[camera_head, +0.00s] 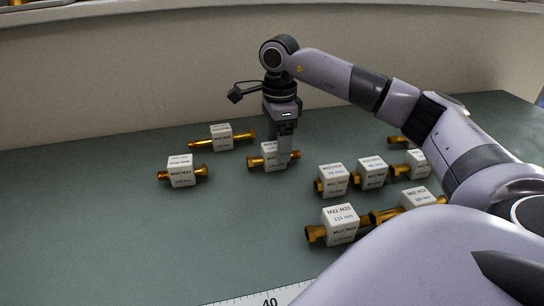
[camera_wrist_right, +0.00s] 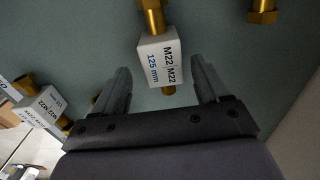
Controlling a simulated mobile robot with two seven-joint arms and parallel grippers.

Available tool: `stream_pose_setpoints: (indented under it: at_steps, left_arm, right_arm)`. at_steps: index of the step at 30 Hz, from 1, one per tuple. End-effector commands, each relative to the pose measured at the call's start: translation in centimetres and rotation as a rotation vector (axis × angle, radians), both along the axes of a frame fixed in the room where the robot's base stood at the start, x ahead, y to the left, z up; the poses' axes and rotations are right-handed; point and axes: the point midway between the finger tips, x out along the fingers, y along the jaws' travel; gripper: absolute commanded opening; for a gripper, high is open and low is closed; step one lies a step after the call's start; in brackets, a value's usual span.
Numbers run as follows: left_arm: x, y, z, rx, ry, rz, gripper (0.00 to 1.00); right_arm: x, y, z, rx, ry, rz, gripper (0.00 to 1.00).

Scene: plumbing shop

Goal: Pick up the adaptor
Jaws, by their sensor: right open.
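Several brass adaptors with white labelled blocks lie on the green-grey table. One adaptor (camera_head: 256,162) lies under my right gripper (camera_head: 284,158), which points down and partly hides its right side. In the right wrist view, an adaptor (camera_wrist_right: 160,60) with a white block reading M22 M22 125 mm lies in line with the gap between the fingers. My right gripper (camera_wrist_right: 160,75) is open there, a finger on each side, with no visible contact. The frames do not show which adaptor is meant. My left gripper is not in view.
Two adaptors stand left, one nearer (camera_head: 181,172) and one farther (camera_head: 221,132). To the right are more, including a front one (camera_head: 341,222) and a pair (camera_head: 332,180) (camera_head: 371,170). A ruler (camera_head: 265,299) lies at the front edge. The left of the table is clear.

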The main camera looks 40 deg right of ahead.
Motion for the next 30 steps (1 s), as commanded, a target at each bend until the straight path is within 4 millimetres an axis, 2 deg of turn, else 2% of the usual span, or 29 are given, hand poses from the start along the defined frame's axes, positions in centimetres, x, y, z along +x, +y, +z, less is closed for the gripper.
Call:
stream_pose_setpoints:
  at_steps: [3,6,15,17,18,21,30]
  left_arm:
    - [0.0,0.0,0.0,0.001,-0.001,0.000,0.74]
    - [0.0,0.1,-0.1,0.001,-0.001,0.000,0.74]
    - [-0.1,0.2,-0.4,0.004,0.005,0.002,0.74]
    - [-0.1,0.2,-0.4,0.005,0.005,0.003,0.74]
    - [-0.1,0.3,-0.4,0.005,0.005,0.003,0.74]
    - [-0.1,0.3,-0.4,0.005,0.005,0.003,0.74]
    - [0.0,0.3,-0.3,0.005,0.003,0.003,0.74]
  right_arm:
    - [0.2,-0.2,-2.1,-0.001,0.004,-0.001,0.74]
    - [0.2,-0.2,-3.1,-0.001,0.003,-0.001,0.74]
    - [0.3,-0.1,-3.6,0.000,0.000,0.000,0.74]
    - [0.3,-0.1,-3.6,0.000,0.000,0.000,0.55]
    - [0.3,-0.1,-3.6,0.000,0.000,0.000,0.42]
    - [0.3,-0.1,-3.5,0.000,0.000,0.000,0.14]
    - [0.3,-0.1,-3.4,0.000,-0.001,-0.001,0.14]
